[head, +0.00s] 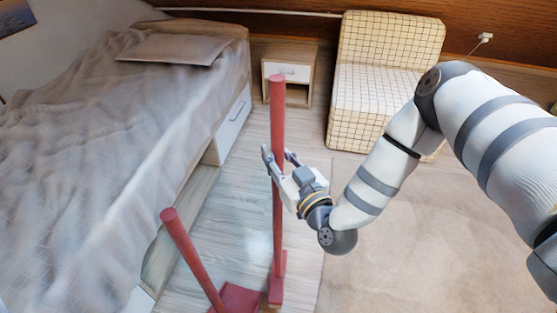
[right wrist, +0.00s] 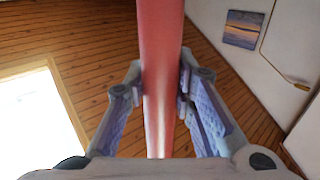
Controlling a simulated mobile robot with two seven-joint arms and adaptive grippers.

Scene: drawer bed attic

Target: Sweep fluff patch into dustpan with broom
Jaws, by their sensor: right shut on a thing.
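The broom (head: 277,120) is a tall, upright red stick with a narrow red foot on the floor. My right gripper (head: 278,158) is shut around its handle about midway up. In the right wrist view the red handle (right wrist: 160,70) runs between the two fingers (right wrist: 160,95). The dustpan (head: 238,299) is red, with a long handle leaning up to the left. Its pan lies on the floor just left of the broom's foot and is cut off by the lower edge. I cannot make out the fluff patch. My left gripper is out of view.
The bed (head: 90,160) with a grey cover and drawers fills the left side. A small nightstand (head: 290,71) and a checkered chair (head: 372,105) stand at the back. A beige rug (head: 420,240) covers the right floor. The wooden floor (head: 235,215) behind the dustpan looks clear.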

